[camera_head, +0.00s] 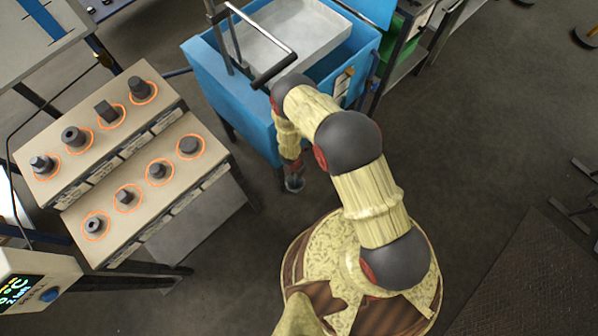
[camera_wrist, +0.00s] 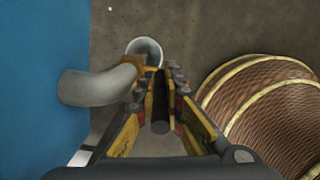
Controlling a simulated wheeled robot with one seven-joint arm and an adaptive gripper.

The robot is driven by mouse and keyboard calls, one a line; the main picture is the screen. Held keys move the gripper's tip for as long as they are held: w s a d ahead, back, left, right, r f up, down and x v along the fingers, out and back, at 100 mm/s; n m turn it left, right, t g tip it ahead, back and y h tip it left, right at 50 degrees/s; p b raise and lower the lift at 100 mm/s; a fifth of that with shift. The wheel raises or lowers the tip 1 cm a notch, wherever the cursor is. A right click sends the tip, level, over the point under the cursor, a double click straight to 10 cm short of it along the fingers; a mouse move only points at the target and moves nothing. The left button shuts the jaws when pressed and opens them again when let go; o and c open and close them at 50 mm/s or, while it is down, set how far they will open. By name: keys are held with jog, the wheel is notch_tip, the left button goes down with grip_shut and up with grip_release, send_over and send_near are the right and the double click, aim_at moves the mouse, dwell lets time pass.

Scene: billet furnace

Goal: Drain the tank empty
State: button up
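The blue tank (camera_head: 228,86) stands at the top centre in the head view, with its side wall (camera_wrist: 42,80) filling the left of the wrist view. A grey bent drain pipe (camera_wrist: 95,86) comes out of that wall, and its round open end (camera_wrist: 145,48) shows beyond my fingers. A dark bar-like handle (camera_wrist: 160,117) lies between the fingers of my gripper (camera_wrist: 161,82). Both fingers appear to close against its sides. In the head view my gripper is low beside the tank, mostly hidden by my arm. The water level cannot be seen.
A pale tray (camera_head: 290,35) sits in the tank's top, beside a black-gripped lever (camera_head: 272,70). A stepped rack (camera_head: 125,215) with several dark metal parts stands at left. A display box (camera_head: 35,285) is at lower left.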

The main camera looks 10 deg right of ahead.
jog(key=o, duration=0.4)
jog(key=shift+s+d+f, duration=0.1)
jog(key=shift+f, duration=0.05)
jog(key=shift+o, duration=0.2)
jog(key=shift+r, duration=0.25)
jog(key=shift+s+a+r, duration=0.1)
jog(key=shift+a+r, duration=0.1)
jog(key=shift+r, duration=1.05)
jog(key=shift+s+a+r, duration=0.15)
jog(key=shift+a+r, duration=0.05)
jog(key=shift+r, duration=1)
jog(key=shift+s+a+r, duration=0.1)
jog(key=shift+a+r, duration=0.1)
jog(key=shift+r, duration=1.05)
